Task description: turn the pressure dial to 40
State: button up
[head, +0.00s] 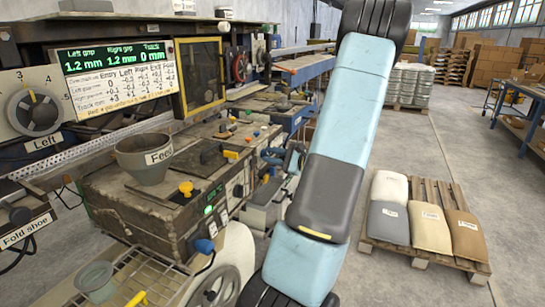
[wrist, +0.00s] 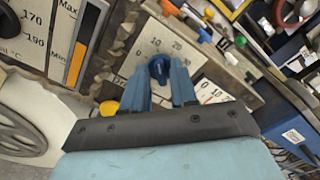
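The pressure dial appears to be the dark blue knob (wrist: 159,68) on a pale scale plate (wrist: 150,44) in the wrist view. I cannot see clear contact. In the head view my arm comes down across the middle and the gripper is out of sight.
A second scale (wrist: 212,92) lies just right of the fingers, and a yellow knob (wrist: 109,108) lies to their left. In the head view, the machine carries a funnel marked Feed (head: 143,157) and a yellow-topped knob (head: 186,188). A pallet of sacks (head: 422,262) stands on the floor at right.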

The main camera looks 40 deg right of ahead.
grip_shut()
